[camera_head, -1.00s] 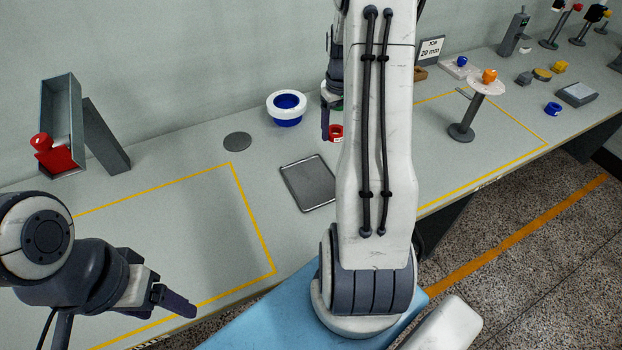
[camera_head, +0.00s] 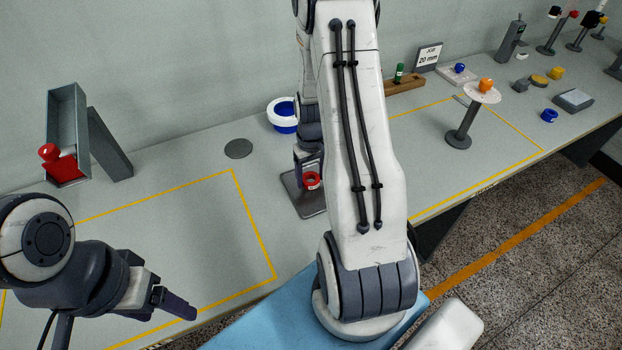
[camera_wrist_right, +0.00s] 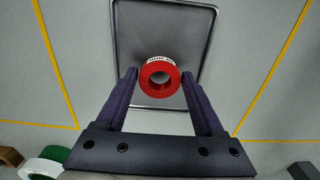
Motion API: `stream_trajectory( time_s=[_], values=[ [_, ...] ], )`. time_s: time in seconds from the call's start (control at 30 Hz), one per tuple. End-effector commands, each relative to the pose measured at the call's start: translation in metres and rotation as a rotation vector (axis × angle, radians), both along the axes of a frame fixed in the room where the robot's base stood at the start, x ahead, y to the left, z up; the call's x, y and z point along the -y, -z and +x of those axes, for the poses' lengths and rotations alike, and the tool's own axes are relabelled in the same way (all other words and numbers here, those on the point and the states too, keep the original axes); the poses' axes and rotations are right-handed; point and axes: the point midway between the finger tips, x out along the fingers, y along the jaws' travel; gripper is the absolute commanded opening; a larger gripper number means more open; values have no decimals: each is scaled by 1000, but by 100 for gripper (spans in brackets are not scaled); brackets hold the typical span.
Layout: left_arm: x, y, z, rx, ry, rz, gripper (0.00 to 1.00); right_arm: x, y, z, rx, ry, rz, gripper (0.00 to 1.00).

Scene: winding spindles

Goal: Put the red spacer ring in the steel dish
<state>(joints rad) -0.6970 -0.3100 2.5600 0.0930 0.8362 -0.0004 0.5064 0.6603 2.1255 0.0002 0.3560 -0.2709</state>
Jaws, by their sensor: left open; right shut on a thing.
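The red spacer ring (camera_head: 312,181), with a white printed label on its side, is between the fingers of my right gripper (camera_head: 308,170). The right wrist view also shows the ring (camera_wrist_right: 160,78) at the fingertips of that gripper (camera_wrist_right: 160,86), which is shut on it. The steel dish (camera_head: 300,200) is a shallow square grey tray. The ring appears over the dish; I cannot tell whether it touches it. In the right wrist view the dish (camera_wrist_right: 190,35) lies behind the ring, and my right arm hides part of it in the head view. My left gripper (camera_head: 177,302) is open and empty, at the front left.
A grey chute (camera_head: 67,115) with red parts stands far left. A stand with an orange piece (camera_head: 462,136) is right. The yellow-outlined left area is clear.

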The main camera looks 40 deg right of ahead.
Motion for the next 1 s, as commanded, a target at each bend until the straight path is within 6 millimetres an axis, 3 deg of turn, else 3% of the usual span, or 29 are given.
stream_trajectory(
  time_s=[0.13,0.53,0.57,0.6,0.63,1.0],
  values=[
    [0,-4,0,0,0,0,72,0,18,0,-1,0,0,17],
    [0,0,0,0,0,0,72,1,24,0,1,1,0,17],
    [0,-1,0,0,0,0,72,1,23,0,1,1,0,78],
    [0,-1,0,0,0,0,72,1,23,0,1,1,0,93],
    [0,-1,0,0,0,0,72,1,23,0,1,1,0,100],
    [0,-2,0,0,0,0,72,2,12,1,5,0,-2,100]
  ],
)
